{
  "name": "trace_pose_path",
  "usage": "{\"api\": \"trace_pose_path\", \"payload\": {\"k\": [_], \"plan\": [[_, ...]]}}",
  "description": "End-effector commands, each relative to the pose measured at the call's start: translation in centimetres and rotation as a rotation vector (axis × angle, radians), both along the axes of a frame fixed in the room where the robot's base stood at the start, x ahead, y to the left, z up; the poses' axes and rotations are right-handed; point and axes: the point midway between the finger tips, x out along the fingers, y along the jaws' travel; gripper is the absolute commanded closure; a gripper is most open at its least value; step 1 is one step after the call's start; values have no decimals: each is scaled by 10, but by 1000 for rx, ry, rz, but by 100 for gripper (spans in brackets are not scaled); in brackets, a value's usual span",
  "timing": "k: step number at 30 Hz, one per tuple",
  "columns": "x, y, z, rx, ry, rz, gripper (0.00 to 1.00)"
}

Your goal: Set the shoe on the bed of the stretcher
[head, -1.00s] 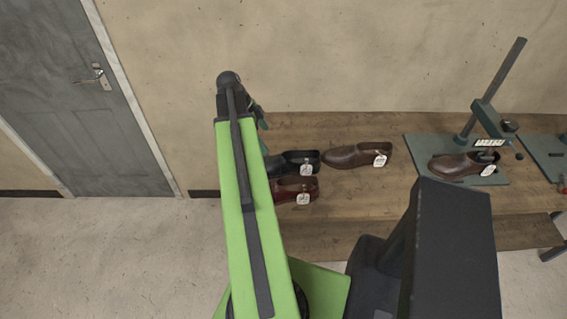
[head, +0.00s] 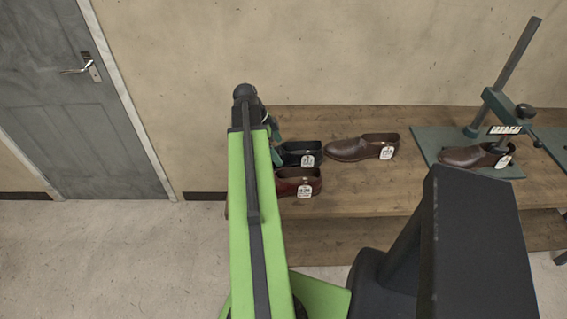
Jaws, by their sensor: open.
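A brown shoe with a white tag (head: 474,156) rests on the green bed (head: 434,141) of the stretcher, under its slanted post (head: 509,75). Another brown tagged shoe (head: 352,148) lies on the wooden bench left of the stretcher. A black tagged shoe (head: 297,150) and a dark red tagged shoe (head: 296,182) lie at the bench's left end, partly hidden by my arm. My gripper (head: 274,143) is open beside the black shoe, mostly hidden behind the end of my arm. I cannot tell whether it touches a shoe.
The wooden bench (head: 390,194) has bare room in front of the middle brown shoe. A second green machine base (head: 555,143) is cut off at the right edge. A grey door (head: 80,95) stands at the left. The floor left of the bench is clear.

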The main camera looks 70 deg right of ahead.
Motion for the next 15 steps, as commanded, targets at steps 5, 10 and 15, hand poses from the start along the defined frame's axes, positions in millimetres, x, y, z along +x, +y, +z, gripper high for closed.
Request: {"api": "trace_pose_path", "payload": {"k": [5,10,15], "plan": [[-4,-4,-18,0,0,-1,0],[-13,-9,-47,0,0,0,0],[-16,-10,-47,0,0,1,0]]}}
